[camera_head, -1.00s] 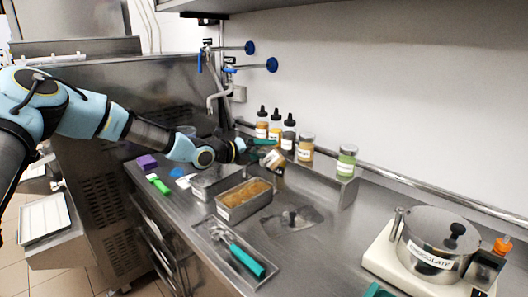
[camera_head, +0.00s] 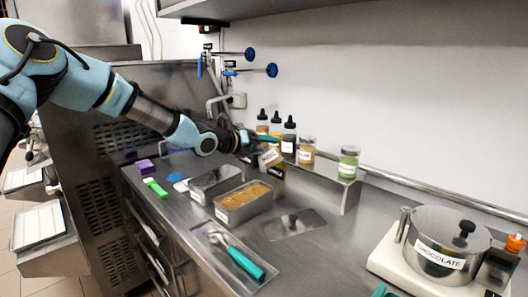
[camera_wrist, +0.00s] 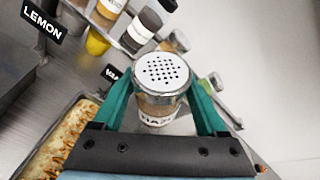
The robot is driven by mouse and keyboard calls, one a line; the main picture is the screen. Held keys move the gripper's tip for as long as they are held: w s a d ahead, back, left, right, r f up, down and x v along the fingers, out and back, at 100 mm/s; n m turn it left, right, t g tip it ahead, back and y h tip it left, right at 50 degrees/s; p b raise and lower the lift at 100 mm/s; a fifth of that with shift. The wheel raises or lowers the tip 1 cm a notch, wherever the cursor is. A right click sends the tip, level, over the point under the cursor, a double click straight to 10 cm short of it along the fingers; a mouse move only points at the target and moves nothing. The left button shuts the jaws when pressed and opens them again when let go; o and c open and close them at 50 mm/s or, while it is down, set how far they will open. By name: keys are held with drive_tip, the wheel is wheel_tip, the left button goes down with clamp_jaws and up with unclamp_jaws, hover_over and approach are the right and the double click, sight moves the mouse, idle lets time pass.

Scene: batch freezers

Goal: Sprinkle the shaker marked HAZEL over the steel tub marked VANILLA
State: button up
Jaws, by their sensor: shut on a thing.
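My gripper (camera_wrist: 160,115) is shut on a clear shaker (camera_wrist: 162,75) with a perforated pale lid. Its white label is partly hidden; the letters "HAZ" seem to show. In the head view the shaker (camera_head: 269,158) is held tilted above the counter, just behind a steel tub (camera_head: 226,216) filled with a tan, bumpy mass. This tub's wall label is too small to read, so I cannot tell that it says VANILLA. The filling also shows in the wrist view (camera_wrist: 60,140), with brown bits on it, below and left of the shaker. A second steel tub (camera_head: 205,193) stands beside it.
Black-capped bottles (camera_head: 289,140), a brown jar (camera_head: 306,150) and a green jar (camera_head: 348,162) stand on a raised shelf behind. A LEMON sign (camera_wrist: 42,18) shows in the wrist view. A tray with a teal-handled scoop (camera_head: 240,258) lies in front; a CHOCOLATE pot (camera_head: 440,250) stands right.

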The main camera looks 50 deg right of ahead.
drive_tip(key=shift+r+m+t+b, duration=0.3)
drive_tip(key=shift+r+m+b, duration=0.15)
drive_tip(key=shift+b, duration=0.5)
drive_tip(key=shift+f+b, duration=0.1)
drive_tip(key=shift+b, duration=0.5)
drive_tip(key=shift+r+m+t+y+b, duration=0.4)
drive_tip(key=shift+m+t+b, duration=0.5)
drive_tip(key=shift+b, duration=1.65)
drive_tip(key=shift+r+m+t+b, duration=0.45)
drive_tip(key=shift+m+b, duration=0.6)
drive_tip(key=shift+b, duration=1.15)
drive_tip(key=shift+r, duration=0.2)
drive_tip(key=s+a+b, duration=0.4)
drive_tip(key=s+a, duration=0.3)
drive_tip(key=a, duration=0.6)
drive_tip(key=shift+s+b, duration=0.2)
drive_tip(key=shift+b, duration=0.2)
